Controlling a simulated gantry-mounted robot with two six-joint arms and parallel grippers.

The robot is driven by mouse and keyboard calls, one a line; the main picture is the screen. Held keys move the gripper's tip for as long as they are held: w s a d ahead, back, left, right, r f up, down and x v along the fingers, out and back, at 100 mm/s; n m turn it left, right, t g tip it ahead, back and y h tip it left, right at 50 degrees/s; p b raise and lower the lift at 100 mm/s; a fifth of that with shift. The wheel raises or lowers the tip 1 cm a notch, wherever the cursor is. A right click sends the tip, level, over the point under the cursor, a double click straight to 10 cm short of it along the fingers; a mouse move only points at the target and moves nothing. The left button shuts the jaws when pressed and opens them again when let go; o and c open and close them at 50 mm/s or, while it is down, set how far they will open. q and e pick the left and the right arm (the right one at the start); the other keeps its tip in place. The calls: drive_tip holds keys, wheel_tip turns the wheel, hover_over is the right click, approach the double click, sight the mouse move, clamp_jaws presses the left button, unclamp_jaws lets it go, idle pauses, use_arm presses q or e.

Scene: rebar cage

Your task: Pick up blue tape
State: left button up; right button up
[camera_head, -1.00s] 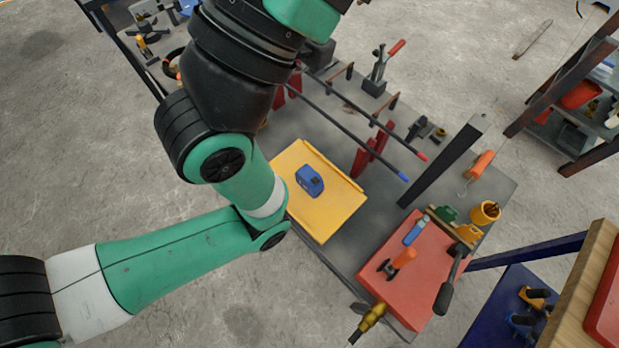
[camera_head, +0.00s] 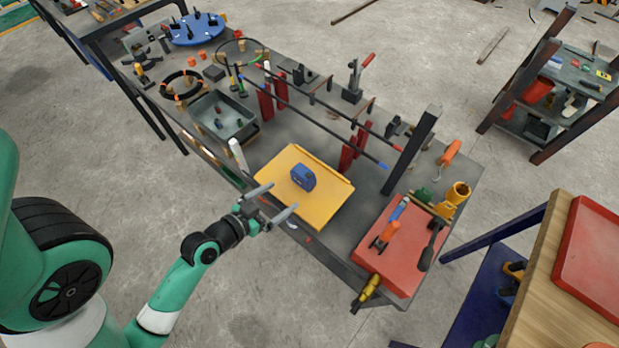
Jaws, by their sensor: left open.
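The blue tape (camera_head: 303,177), a small blue block-like item, rests on a yellow tray (camera_head: 323,212) near the front edge of the grey workbench. My left gripper (camera_head: 277,201) comes in from the lower left. Its two fingers are spread apart and empty, at the tray's left front edge. They are to the left of and a little below the blue tape in the picture, apart from it. The tape is in full view. My right gripper is out of the picture.
A red mat (camera_head: 371,264) with tools lies right of the tray. Rebar rods on red supports (camera_head: 350,150) stand behind it, with a dark upright post (camera_head: 410,152) to the right. A grey bin (camera_head: 225,115) sits to the left.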

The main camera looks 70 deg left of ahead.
sight(299, 181)
use_arm(q)
drive_tip(key=x, duration=0.3)
drive_tip(key=b+x, duration=0.1)
drive_tip(key=x, duration=0.2)
drive_tip(key=shift+w+a, duration=0.2)
drive_tip(key=shift+a, duration=0.3)
drive_tip(key=b+x, duration=0.1)
drive_tip(key=x, duration=0.4)
drive_tip(key=shift+w+r, duration=0.15)
drive_tip(key=c, duration=1.4)
drive_tip(key=shift+r, duration=0.1)
